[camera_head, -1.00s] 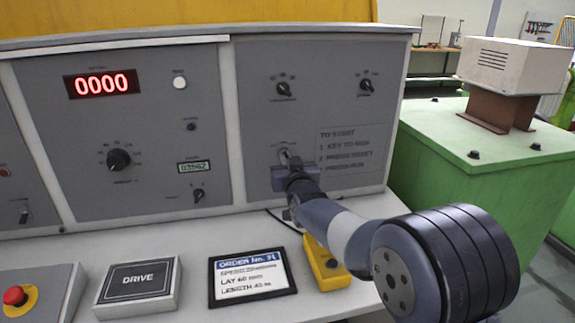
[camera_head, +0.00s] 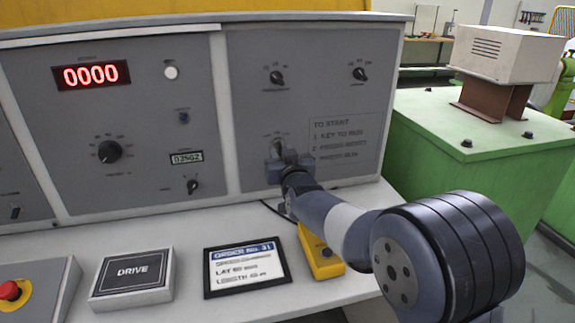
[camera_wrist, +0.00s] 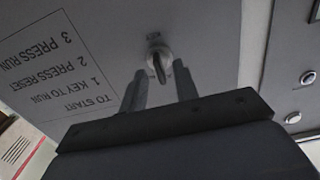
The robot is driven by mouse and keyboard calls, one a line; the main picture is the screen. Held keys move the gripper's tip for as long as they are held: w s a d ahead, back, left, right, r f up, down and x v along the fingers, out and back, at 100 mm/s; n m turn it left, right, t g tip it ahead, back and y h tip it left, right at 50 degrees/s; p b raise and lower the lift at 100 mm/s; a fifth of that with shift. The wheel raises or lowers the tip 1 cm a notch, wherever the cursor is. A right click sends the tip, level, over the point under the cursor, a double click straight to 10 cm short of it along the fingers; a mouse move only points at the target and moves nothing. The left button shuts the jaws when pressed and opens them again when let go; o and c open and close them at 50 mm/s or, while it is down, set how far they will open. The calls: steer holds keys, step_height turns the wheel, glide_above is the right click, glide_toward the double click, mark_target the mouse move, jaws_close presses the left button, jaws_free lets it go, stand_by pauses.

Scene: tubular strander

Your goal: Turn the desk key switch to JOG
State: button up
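The desk key switch (camera_wrist: 158,55) is a round silver lock with a key in it, on the grey panel in the wrist view. That view is upside down, so the panel text reads inverted. My gripper (camera_wrist: 160,74) is open, with one dark fingertip on each side of the key and gaps showing. I cannot tell how deep the fingers reach along the key. In the head view my gripper (camera_head: 280,154) is at the lower part of the right panel and hides most of the switch. The position labels are too small to read.
On the desk are a DRIVE plate (camera_head: 131,272), an order card (camera_head: 246,268), a yellow box (camera_head: 318,253) under my arm, and a red button (camera_head: 9,291).

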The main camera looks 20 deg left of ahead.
steer(key=b+v, duration=0.1)
steer(key=v, duration=0.8)
steer(key=shift+s, duration=0.3)
steer(key=shift+w+d, duration=0.1)
steer(key=p+x, duration=0.1)
steer(key=x, duration=0.9)
steer(key=shift+w, duration=0.35)
steer(key=shift+s, duration=0.1)
